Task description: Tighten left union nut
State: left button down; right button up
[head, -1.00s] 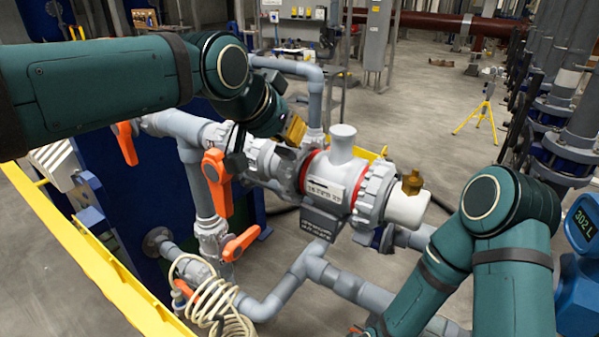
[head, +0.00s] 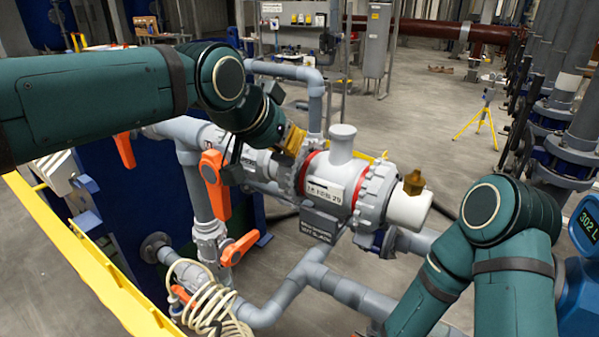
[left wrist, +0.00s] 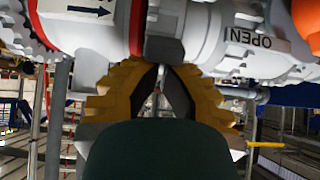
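The left union nut (head: 287,181) is a grey lugged ring at the left end of the filter housing (head: 328,185), beside a red ring. My left gripper (head: 293,140) has yellow jagged fingers and is at the upper side of this nut. In the left wrist view the fingers (left wrist: 161,66) come up against the nut (left wrist: 168,22), just right of the red ring. The fingertips are close together with a narrow gap below them. Contact and grip are unclear because the tips meet the nut's edge. My right gripper is out of view; only its arm shows at lower right.
An orange valve handle (head: 214,184) hangs close to the left of the nut, with another (head: 239,248) lower down. The right union nut (head: 375,196) and a brass fitting (head: 413,182) are at the right. A coiled hose (head: 205,295) and yellow rail (head: 85,255) lie lower left.

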aim_at(285, 175)
pick_arm(q)
jog(key=shift+s+a+f+b, duration=0.4)
jog(key=shift+s+f+b, duration=0.1)
jog(key=shift+s+f, duration=0.15)
jog(key=shift+s+a+f+b, duration=0.2)
jog(key=shift+s+f+b, duration=0.15)
jog(key=shift+f+b, duration=0.2)
jog(key=shift+s+a+f+b, duration=0.15)
jog(key=shift+s+f+b, duration=0.25)
jog(key=shift+b, duration=0.1)
jog(key=shift+s+a+f+b, duration=0.1)
jog(key=shift+s+f+b, duration=0.1)
jog(key=shift+f+b, duration=0.4)
jog(key=shift+s+f+b, duration=0.2)
jog(key=shift+f+b, duration=0.35)
notch_tip(285, 175, down, 7)
jog(key=d+b, duration=0.1)
jog(key=b, duration=0.4)
jog(key=shift+w+d+r, duration=0.15)
jog(key=shift+w+d, duration=0.25)
jog(key=shift+w, duration=0.05)
jog(key=shift+r, duration=0.1)
jog(key=w+r+p+v, duration=0.1)
jog(key=p+v, duration=0.3)
jog(key=v, duration=0.4)
jog(key=shift+d, duration=0.2)
